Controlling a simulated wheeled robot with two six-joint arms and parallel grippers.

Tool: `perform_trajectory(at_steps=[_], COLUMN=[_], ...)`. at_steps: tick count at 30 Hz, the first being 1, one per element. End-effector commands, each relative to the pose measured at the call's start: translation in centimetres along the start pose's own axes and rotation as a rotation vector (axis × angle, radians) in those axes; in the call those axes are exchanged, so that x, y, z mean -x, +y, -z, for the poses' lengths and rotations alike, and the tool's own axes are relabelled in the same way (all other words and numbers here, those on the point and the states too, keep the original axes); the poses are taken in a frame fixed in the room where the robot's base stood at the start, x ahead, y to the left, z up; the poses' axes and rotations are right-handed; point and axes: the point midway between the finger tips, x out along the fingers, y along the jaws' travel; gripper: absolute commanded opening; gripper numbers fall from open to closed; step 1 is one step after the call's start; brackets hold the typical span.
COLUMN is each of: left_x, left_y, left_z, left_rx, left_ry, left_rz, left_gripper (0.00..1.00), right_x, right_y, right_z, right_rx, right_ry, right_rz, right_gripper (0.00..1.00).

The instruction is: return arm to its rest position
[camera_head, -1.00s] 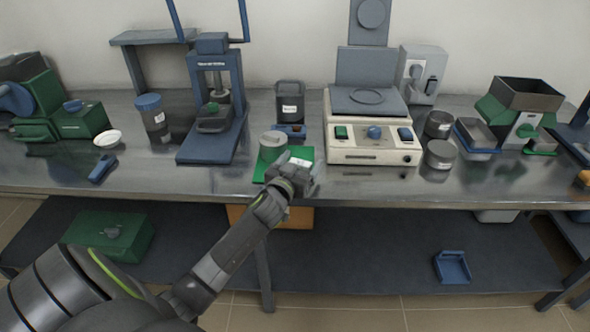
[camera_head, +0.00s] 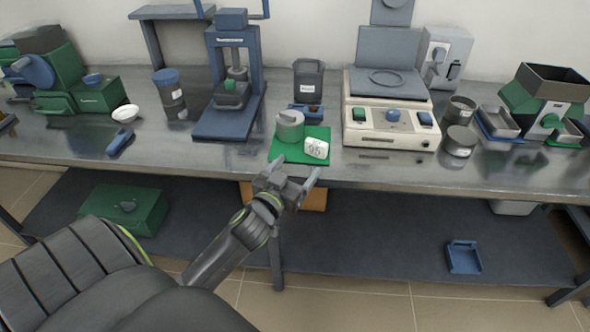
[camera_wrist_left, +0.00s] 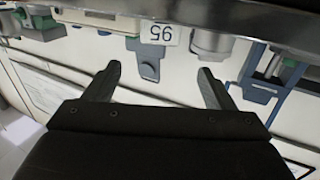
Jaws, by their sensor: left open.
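My left gripper (camera_head: 294,177) is open and empty in the head view, just in front of the table's front edge and below the green mat (camera_head: 283,156). On the mat stand a grey-green cylindrical container (camera_head: 290,126) and a small white block (camera_head: 316,149) marked "95", both apart from my fingers. In the left wrist view my two open fingers (camera_wrist_left: 160,82) show with nothing between them, and the marked block (camera_wrist_left: 155,33) appears upside down beyond them. My right gripper is in neither view.
The metal table (camera_head: 215,155) carries a blue press (camera_head: 232,75), a cream hot plate unit (camera_head: 390,125), a white dish (camera_head: 125,113) and dark metal pots (camera_head: 460,140). A green box (camera_head: 125,208) and a blue tray (camera_head: 463,257) sit on the lower shelf (camera_head: 380,235).

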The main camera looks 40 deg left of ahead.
Motion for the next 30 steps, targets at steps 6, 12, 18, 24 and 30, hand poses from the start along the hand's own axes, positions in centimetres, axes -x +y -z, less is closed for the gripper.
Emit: perform_trajectory(at_steps=[6, 12, 18, 24, 30], left_x=[0.0, 0.0, 1.3, 7.0, 14.9], left_y=[0.0, 0.0, -0.6, -1.9, -1.8], left_z=[0.0, 0.0, -1.4, -6.2, -10.6], left_rx=[0.0, 0.0, -0.006, -0.044, -0.098], left_ry=[0.0, 0.0, -0.077, -0.372, -0.734], left_rz=[0.0, 0.0, 0.047, 0.158, 0.175], left_gripper=[0.77, 0.77, 0.77, 0.77, 0.77], right_x=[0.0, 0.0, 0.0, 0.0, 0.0], right_y=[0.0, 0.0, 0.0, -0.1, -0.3], right_z=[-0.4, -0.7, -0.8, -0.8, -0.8], right_rx=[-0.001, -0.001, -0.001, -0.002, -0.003], right_ry=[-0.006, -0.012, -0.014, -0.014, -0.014], right_rz=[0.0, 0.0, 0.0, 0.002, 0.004], right_gripper=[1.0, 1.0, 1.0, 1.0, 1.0])
